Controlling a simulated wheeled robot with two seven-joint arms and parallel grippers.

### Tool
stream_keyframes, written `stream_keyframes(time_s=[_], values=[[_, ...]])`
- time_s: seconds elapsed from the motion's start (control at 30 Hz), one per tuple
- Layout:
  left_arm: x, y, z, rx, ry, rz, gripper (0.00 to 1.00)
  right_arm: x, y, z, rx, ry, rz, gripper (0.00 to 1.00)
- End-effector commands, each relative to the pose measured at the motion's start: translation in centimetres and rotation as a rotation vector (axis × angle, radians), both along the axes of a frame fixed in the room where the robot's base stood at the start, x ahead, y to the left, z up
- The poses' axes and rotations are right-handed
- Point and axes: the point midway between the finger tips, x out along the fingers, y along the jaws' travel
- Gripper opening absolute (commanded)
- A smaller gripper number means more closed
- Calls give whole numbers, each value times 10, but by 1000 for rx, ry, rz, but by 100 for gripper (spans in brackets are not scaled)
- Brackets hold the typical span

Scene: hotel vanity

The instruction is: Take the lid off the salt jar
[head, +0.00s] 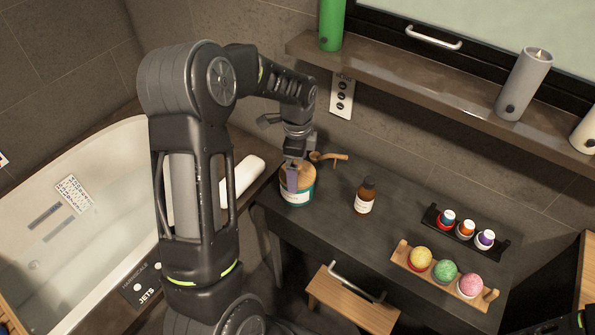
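The salt jar (298,197) is a teal jar with a white label, standing upright at the left end of the dark vanity top. Its round wooden lid (305,174) sits on top. My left gripper (295,174) points down at the lid from above. One purple-grey finger shows in front of the lid and the jar's upper front. The other finger is hidden, so I cannot tell whether the gripper is closed on the lid. A wooden scoop (335,157) shows just behind the jar.
A brown bottle (365,197) stands right of the jar. A wooden tray (401,255) holds three coloured balls, and a dark rack (432,216) holds three small bottles. The vanity top (335,215) is clear in front of the jar. The bathtub (90,172) is left.

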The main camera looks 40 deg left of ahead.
Motion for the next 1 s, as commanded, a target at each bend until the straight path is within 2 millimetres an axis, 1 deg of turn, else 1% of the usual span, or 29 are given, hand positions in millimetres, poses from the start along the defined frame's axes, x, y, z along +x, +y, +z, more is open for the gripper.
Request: stream_keyframes(time_s=[0.33,0.37,0.9,0.97,1.0], values=[[0,0,0,0,0,0,100,0,0,0,0,0,0,36],[0,0,0,0,0,0,98,0,0,0,0,0,0,36],[0,0,1,0,-1,0,54,0,0,0,0,0,0,36],[0,0,1,0,-1,0,49,0,0,0,0,0,0,36],[0,0,1,0,-1,0,49,0,0,0,0,0,0,36]])
